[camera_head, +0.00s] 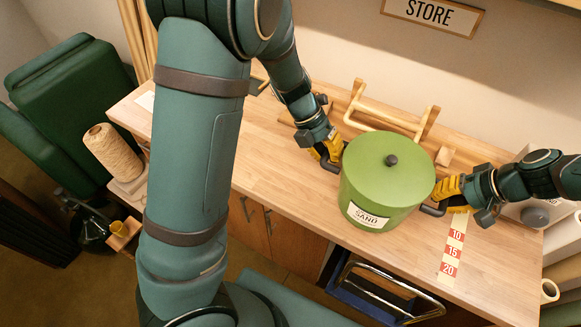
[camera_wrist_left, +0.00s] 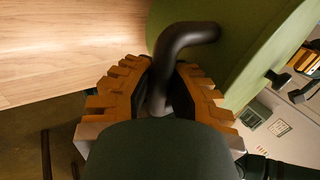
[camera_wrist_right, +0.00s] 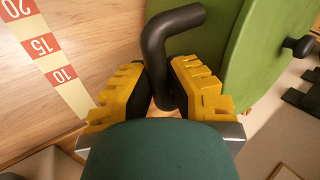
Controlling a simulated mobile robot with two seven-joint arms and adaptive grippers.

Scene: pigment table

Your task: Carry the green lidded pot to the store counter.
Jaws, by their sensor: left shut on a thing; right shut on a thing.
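The green lidded pot (camera_head: 388,180) has a dark knob on its lid and a white label reading SAND. It is upright, over the wooden counter (camera_head: 285,185) under the STORE sign; I cannot tell whether its base touches the counter. My left gripper (camera_head: 332,160) is shut on the pot's left black handle, which shows between its fingers in the left wrist view (camera_wrist_left: 172,75). My right gripper (camera_head: 440,203) is shut on the right black handle, which shows in the right wrist view (camera_wrist_right: 163,60). The pot's underside is hidden.
A wooden rack (camera_head: 375,115) stands behind the pot. A strip marked 10, 15, 20 (camera_head: 452,250) lies on the counter at right. The STORE sign (camera_head: 433,13) hangs on the wall. A twine spool (camera_head: 113,152) stands at left. The counter left of the pot is mostly clear.

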